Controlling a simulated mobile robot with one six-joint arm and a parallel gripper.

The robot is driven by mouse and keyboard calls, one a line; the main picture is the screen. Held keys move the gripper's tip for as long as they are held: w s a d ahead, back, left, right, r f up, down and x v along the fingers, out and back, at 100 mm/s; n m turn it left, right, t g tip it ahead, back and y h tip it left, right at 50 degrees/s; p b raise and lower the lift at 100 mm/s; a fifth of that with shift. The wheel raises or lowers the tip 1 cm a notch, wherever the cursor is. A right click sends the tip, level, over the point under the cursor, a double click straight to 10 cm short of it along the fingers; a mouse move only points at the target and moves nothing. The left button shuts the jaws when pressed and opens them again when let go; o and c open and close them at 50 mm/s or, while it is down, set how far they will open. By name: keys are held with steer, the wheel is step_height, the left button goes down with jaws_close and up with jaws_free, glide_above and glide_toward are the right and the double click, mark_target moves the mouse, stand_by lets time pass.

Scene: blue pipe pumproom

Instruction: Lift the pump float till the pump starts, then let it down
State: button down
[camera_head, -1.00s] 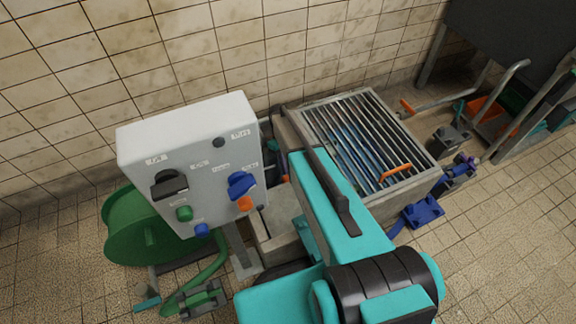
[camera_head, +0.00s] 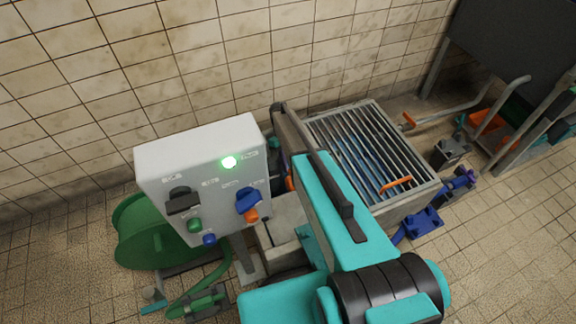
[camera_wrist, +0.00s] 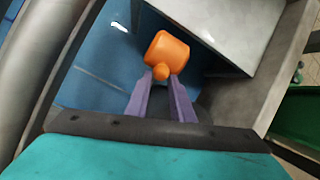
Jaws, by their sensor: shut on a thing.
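The orange pump float (camera_wrist: 166,54) shows in the wrist view, above blue water in the sump. My gripper (camera_wrist: 162,76) has its two purple fingers shut on the small orange knob at the near end of the float. In the head view my teal arm hides the gripper and most of the float. The grey control box (camera_head: 205,180) stands left of my arm.
A concrete sump with a metal grating (camera_head: 360,145) lies right of my arm, with an orange handle (camera_head: 396,185) on it. A green hose reel (camera_head: 150,232) stands behind the box at left. Blue fittings (camera_head: 422,222) stand on the floor at right.

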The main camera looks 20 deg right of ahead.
steer(key=shift+w+d, duration=0.3)
steer(key=shift+w, duration=0.15)
steer(key=c, duration=1.7)
jaws_free()
steer(key=shift+o, duration=0.7)
steer(key=shift+s+a, duration=0.1)
steer(key=shift+s, duration=0.05)
steer(key=p+v, duration=0.1)
steer(key=v, duration=1.2)
steer(key=shift+r, duration=0.35)
steer(key=shift+a, duration=0.1)
